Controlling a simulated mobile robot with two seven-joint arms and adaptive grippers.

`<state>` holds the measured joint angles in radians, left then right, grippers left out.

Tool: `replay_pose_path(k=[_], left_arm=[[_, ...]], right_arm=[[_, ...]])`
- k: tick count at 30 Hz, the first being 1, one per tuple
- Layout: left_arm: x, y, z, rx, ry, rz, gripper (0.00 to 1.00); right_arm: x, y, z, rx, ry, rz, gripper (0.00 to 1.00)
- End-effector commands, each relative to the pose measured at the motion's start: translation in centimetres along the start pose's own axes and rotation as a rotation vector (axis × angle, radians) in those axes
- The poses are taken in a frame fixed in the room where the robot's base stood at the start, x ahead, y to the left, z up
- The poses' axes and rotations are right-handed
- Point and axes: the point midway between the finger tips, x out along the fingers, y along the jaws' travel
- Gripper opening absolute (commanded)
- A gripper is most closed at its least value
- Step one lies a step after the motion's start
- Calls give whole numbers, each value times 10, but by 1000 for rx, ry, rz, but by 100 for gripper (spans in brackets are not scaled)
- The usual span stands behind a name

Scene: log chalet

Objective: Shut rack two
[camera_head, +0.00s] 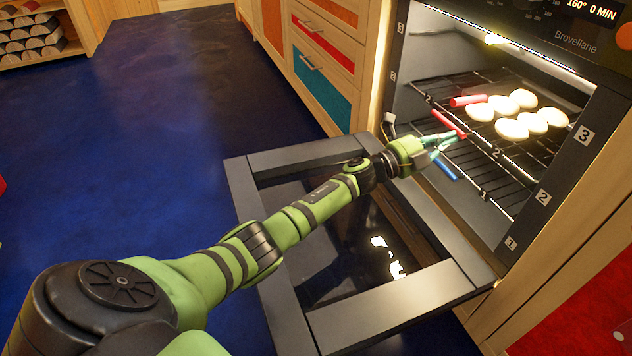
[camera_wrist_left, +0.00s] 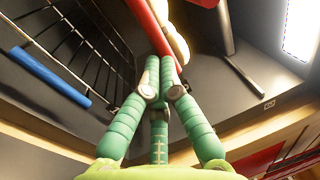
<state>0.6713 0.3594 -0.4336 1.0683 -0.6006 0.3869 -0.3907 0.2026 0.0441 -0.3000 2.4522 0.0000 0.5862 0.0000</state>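Rack two is a black wire rack in the open oven (camera_head: 469,222), with a "2" tag (camera_head: 497,152) on its front edge. A red handle bar (camera_head: 442,121) runs along that edge and also shows in the left wrist view (camera_wrist_left: 151,20). Several pale buns (camera_head: 511,129) lie on the rack. I cannot tell exactly how far it stands out. My left gripper (camera_head: 456,136) is at the red bar, its green fingers drawn together. In the left wrist view the fingertips (camera_wrist_left: 164,72) meet at the bar's near end; they hide any contact. My right gripper is out of view.
A blue handle (camera_head: 444,169) marks the lower rack, tagged "1". Another red piece (camera_head: 468,101) lies by the buns. The oven door (camera_head: 390,308) is folded down under my left arm. Wooden drawers (camera_head: 325,50) stand left of the oven; the blue floor is clear.

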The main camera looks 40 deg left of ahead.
Motion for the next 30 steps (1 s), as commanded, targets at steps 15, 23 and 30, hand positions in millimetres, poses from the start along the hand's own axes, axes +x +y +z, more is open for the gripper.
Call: replay_pose_path(k=[15, 23, 30], left_arm=[[29, 6, 1, 0, -3, 1, 0], [30, 4, 1, 0, -5, -1, 0], [30, 3, 1, 0, -4, -4, 0]], right_arm=[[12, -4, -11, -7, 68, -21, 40], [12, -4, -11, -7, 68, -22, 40], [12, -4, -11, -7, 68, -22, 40]])
